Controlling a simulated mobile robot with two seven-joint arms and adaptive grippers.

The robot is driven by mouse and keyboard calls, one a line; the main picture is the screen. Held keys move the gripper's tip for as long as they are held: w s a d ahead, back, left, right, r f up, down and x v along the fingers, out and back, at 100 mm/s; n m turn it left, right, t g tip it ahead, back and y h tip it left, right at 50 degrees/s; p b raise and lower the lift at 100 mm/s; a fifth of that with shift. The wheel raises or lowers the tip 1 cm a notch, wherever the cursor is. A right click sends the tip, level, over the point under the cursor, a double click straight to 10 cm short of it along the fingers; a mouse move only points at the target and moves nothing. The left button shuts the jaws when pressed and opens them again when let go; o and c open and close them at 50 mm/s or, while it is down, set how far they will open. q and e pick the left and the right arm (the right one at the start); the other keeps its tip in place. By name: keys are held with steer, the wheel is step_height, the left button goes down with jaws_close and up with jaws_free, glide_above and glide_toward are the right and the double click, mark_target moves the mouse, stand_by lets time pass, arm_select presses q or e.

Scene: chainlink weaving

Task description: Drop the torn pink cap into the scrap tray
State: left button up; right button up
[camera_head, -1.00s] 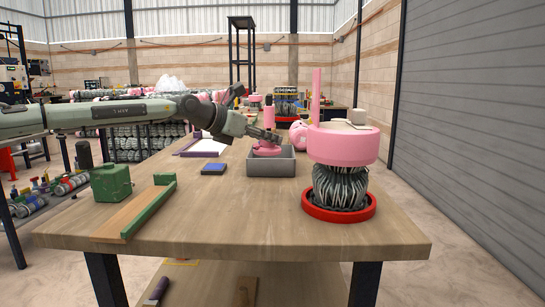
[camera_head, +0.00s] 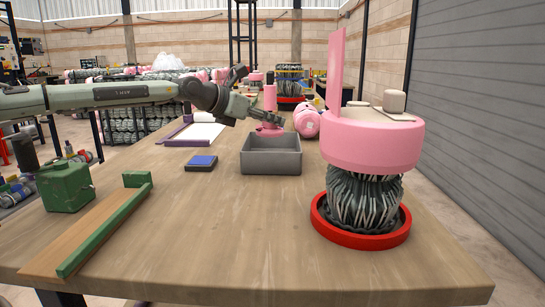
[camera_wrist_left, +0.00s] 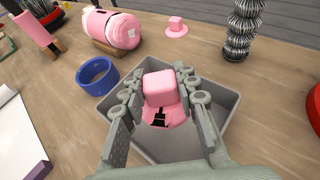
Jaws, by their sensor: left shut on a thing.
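The torn pink cap (camera_wrist_left: 160,90) has a block-like top and a wider flange with a dark jagged mark. My left gripper (camera_wrist_left: 164,92) is shut on it, with a finger on each side. The grey scrap tray (camera_wrist_left: 215,137) is below the cap in the left wrist view, its floor partly hidden by cap and fingers. In the head view, the left gripper (camera_head: 268,117) reaches in from the left, and the cap (camera_head: 270,129) shows at the back rim of the tray (camera_head: 270,160). My right gripper is out of view.
A blue ring (camera_wrist_left: 97,76) and a pink roll (camera_wrist_left: 112,29) lie beyond the tray. A dark blue pad (camera_head: 201,163) is left of it. A large pink-topped unit in a red ring (camera_head: 361,240) stands to the right. The front table middle is clear.

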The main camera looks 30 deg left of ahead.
mark_target(262, 130)
arm_select(q)
step_height(262, 130, down, 3)
steer(key=shift+f+b, duration=0.15)
steer(key=shift+b, duration=0.35)
steer(key=shift+f, duration=0.3)
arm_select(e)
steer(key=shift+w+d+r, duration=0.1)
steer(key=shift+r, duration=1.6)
arm_select(q)
steer(key=o, duration=1.2)
steer(key=shift+a, duration=0.1)
steer(key=v, duration=0.5)
steer(key=shift+s+r, duration=0.3)
steer(key=shift+v, duration=0.8)
steer(key=shift+s, duration=0.1)
